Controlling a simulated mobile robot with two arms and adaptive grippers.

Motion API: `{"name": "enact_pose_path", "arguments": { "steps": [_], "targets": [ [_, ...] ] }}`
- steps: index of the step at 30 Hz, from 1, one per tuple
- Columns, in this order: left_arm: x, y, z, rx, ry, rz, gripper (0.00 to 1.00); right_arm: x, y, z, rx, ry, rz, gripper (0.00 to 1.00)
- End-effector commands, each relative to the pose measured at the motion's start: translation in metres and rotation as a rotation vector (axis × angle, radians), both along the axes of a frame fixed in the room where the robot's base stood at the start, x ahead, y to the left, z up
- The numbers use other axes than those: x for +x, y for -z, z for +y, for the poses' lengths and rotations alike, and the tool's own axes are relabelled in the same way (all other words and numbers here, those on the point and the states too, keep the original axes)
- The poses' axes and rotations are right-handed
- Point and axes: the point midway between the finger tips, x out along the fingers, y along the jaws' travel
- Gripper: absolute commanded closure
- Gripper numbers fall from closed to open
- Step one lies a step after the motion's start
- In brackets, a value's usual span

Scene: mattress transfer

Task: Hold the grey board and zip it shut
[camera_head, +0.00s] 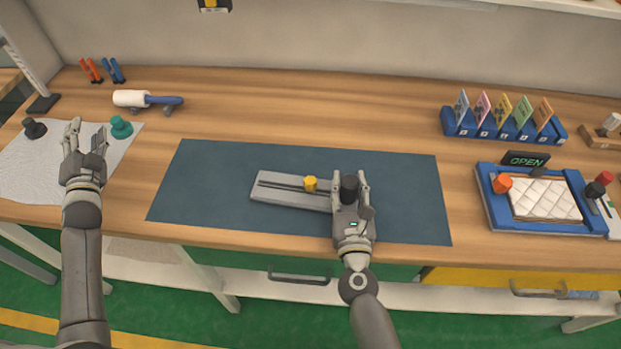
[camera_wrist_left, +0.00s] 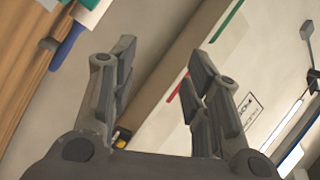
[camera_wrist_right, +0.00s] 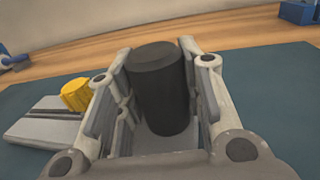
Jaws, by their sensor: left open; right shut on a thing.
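The grey board (camera_head: 283,199) lies on the dark blue mat, with a dark slot running along its length. A yellow knob (camera_head: 311,184) stands on the slot near the board's middle; it also shows in the right wrist view (camera_wrist_right: 75,95). A black round post (camera_head: 349,187) stands at the board's right end. My right gripper (camera_head: 350,192) is shut on the black post, which sits between its fingers in the right wrist view (camera_wrist_right: 160,90). My left gripper (camera_head: 86,138) is open and empty, raised at the far left over the white cloth, away from the board.
The dark blue mat (camera_head: 210,180) has free room left of the board. A white cloth (camera_head: 30,165) with a black knob (camera_head: 34,128) and a green knob (camera_head: 121,127) lies at left. A roller (camera_head: 135,98) lies behind. A blue tray (camera_head: 490,215) with a quilted pad stands at right.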

Motion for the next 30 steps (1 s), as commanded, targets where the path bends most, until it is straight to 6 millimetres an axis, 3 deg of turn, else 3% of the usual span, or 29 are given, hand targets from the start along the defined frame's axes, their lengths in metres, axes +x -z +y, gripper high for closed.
{"name": "enact_pose_path", "arguments": {
  "steps": [1, 4, 9, 14, 18, 21, 24, 30],
  "targets": [
    [0.008, 0.005, -0.034, -0.034, 0.044, 0.008, 0.56, 0.0, -0.002, 0.0, 0.002, 0.0, -0.002, 1.0],
    [0.02, 0.013, -0.096, -0.11, 0.12, 0.026, 0.56, 0.0, -0.002, 0.0, 0.002, 0.0, -0.002, 1.0],
    [0.02, 0.026, -0.206, -0.273, 0.246, 0.071, 0.56, 0.0, -0.002, 0.0, 0.002, 0.0, -0.003, 1.0],
    [-0.011, 0.041, -0.31, -0.493, 0.349, 0.153, 0.56, 0.0, -0.002, 0.0, 0.002, 0.0, -0.003, 1.0],
    [-0.053, 0.047, -0.389, -0.705, 0.417, 0.242, 0.56, 0.0, -0.002, 0.0, 0.002, 0.0, -0.003, 1.0],
    [-0.082, 0.043, -0.434, -0.841, 0.453, 0.3, 0.56, 0.0, -0.002, 0.0, 0.002, 0.0, -0.003, 1.0],
    [-0.106, 0.036, -0.466, -0.948, 0.48, 0.348, 0.56, 0.0, -0.002, 0.0, 0.002, 0.0, -0.003, 1.0],
    [-0.131, 0.027, -0.496, -1.059, 0.505, 0.4, 0.56, 0.0, -0.002, 0.0, 0.002, 0.0, -0.003, 1.0]
  ]
}}
